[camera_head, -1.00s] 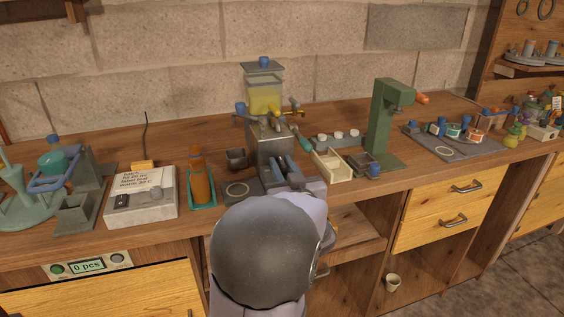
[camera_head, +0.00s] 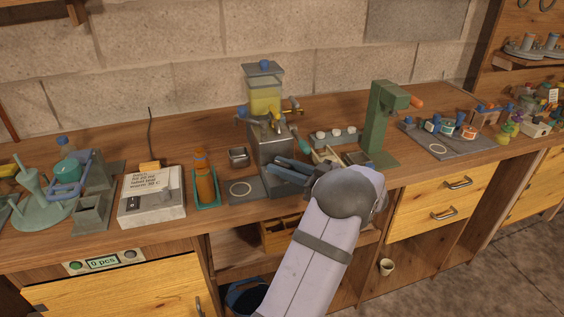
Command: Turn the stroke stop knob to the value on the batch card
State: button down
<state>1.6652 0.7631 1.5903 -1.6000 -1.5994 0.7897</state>
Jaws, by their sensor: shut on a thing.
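The dispenser (camera_head: 272,152) is a grey metal body with a clear hopper of yellow liquid and a brass tap on top. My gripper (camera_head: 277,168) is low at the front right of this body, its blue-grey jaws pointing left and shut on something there. The position fits the stroke stop knob, but jaws and arm hide the knob, and its scale and setting cannot be read. The batch card (camera_head: 150,183) is a white sheet with dark print on a pale box at the left; its value is too small to read surely.
An orange bottle (camera_head: 204,180) stands in a green tray left of the dispenser. A small metal cup (camera_head: 238,157) and a dark plate with a ring (camera_head: 241,189) are close by. A green press (camera_head: 380,122) stands to the right.

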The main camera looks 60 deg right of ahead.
jog(key=shift+n+y, duration=0.4)
jog(key=shift+y, duration=0.3)
jog(key=c, duration=1.8)
grip_release()
jog(key=shift+s+b, duration=0.4)
jog(key=shift+s, duration=3.2)
